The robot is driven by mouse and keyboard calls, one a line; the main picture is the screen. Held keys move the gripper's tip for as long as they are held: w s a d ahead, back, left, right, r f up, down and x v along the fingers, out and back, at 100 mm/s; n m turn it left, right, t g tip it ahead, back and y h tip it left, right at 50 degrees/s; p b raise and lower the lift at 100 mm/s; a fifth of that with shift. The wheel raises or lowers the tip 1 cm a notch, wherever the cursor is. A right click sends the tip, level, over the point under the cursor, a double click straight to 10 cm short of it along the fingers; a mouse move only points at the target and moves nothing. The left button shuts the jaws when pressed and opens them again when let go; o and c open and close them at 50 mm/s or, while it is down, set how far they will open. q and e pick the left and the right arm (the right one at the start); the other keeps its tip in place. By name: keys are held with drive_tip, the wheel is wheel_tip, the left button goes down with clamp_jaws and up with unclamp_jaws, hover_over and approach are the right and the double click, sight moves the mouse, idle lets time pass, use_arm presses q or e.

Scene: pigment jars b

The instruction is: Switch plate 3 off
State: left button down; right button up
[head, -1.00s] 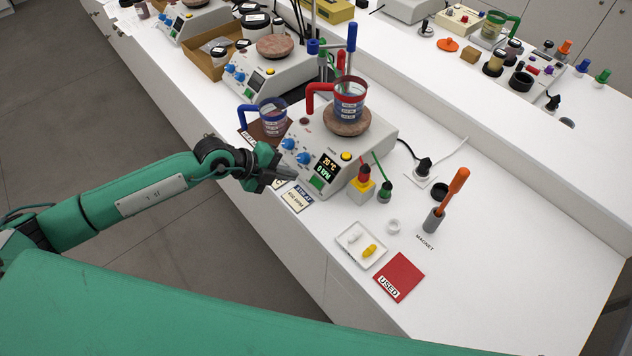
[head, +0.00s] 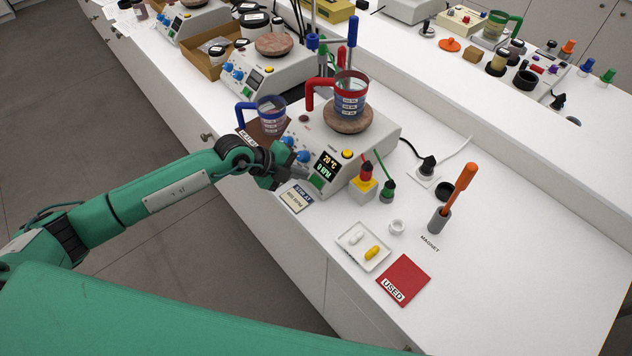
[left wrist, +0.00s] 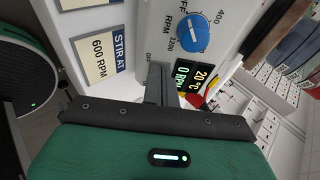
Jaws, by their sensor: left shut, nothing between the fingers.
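The nearest hotplate (head: 374,147) is a white box with a round brown top, blue knobs, a yellow button and a lit display (head: 326,165) reading 20 °C and 0 RPM. I cannot read a plate number on it. A green switch (head: 317,182) sits below the display. My left gripper (head: 303,181) is shut and empty, its tips at the front panel close beside the switch. I cannot tell whether they touch. In the left wrist view its fingers (left wrist: 157,84) point at the panel below the RPM knob (left wrist: 194,32) and hide the switch. My right gripper is not in view.
A red-handled beaker (head: 350,95) stands on the hotplate, and a blue-handled one (head: 271,115) is behind the gripper. A "STIR AT 600 RPM" card (head: 297,198) lies in front. A small tray (head: 375,262) and red mat (head: 413,272) lie right. More hotplates stand farther back.

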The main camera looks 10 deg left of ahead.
use_arm(q)
drive_tip(key=shift+d+f, duration=0.1)
idle(0.3)
drive_tip(key=shift+w+d+f, duration=0.15)
drive_tip(key=shift+w+f, duration=0.15)
drive_tip(key=shift+r, duration=0.1)
drive_tip(key=r+p, duration=0.1)
drive_tip(key=s+a+r+p, duration=0.1)
drive_tip(key=p, duration=0.1)
drive_tip(key=shift+s+a+r, duration=0.1)
drive_tip(key=shift+s+a, duration=0.05)
drive_tip(key=shift+s, duration=0.15)
drive_tip(key=b+v, duration=0.4)
drive_tip(key=v, duration=1)
drive_tip(key=shift+s+r, duration=0.15)
drive_tip(key=shift+s, duration=0.15)
